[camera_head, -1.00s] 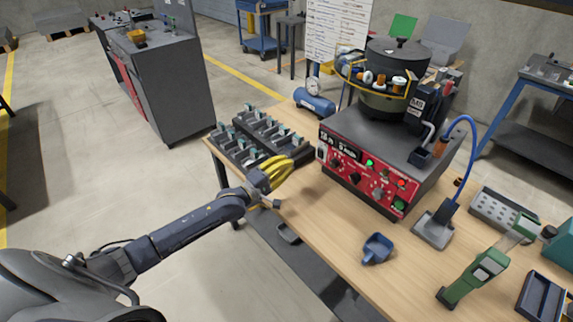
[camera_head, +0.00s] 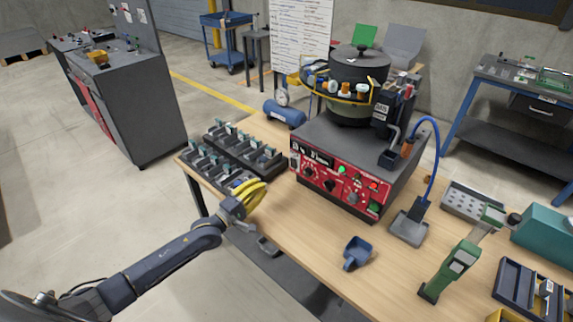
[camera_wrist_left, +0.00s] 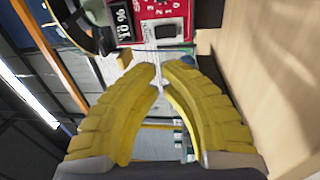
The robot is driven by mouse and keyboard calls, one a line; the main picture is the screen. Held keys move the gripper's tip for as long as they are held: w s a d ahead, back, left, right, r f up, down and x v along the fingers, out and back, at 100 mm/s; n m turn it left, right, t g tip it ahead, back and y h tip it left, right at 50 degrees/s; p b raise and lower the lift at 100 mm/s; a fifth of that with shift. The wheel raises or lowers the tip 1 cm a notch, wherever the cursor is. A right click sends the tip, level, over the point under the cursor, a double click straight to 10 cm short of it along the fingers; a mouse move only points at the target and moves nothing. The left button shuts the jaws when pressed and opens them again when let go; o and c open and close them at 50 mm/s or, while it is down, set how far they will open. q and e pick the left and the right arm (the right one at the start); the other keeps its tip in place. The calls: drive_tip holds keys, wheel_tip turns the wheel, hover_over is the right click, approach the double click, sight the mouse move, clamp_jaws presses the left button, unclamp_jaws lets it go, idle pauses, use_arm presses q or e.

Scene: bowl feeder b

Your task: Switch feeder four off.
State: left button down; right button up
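The bowl feeder (camera_head: 345,150) stands on the bench, with a dark round bowl on top and a red control panel (camera_head: 335,186) on its front. The panel carries a display, dark knobs, a lit green lamp and a red lamp. I cannot read a feeder number. The panel shows at the top of the left wrist view (camera_wrist_left: 135,10), with a black rocker switch (camera_wrist_left: 166,30). My left gripper (camera_head: 258,190) has yellow fingers and hovers left of the panel, apart from it. Its fingertips are almost together and hold nothing (camera_wrist_left: 158,72). My right gripper is not in view.
A dark rack of small parts (camera_head: 230,155) sits left of the feeder, close to my left gripper. A blue scoop (camera_head: 357,252) lies in front. A blue hose rises from a grey block (camera_head: 410,228) at right. A green tool (camera_head: 452,268) stands farther right.

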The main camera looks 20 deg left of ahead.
sight(292, 156)
use_arm(q)
drive_tip(key=x, duration=1.4)
drive_tip(key=shift+w+d+r, duration=0.25)
drive_tip(key=shift+w+r, duration=0.05)
drive_tip(key=shift+w, duration=0.15)
drive_tip(key=shift+w+d+r, duration=0.1)
drive_tip(key=shift+w+r, duration=0.15)
drive_tip(key=shift+r, duration=0.05)
idle(1.4)
drive_tip(key=shift+s, duration=0.1)
drive_tip(key=r+v, duration=0.1)
drive_tip(key=v, duration=1.3)
drive_tip(key=shift+r, duration=0.6)
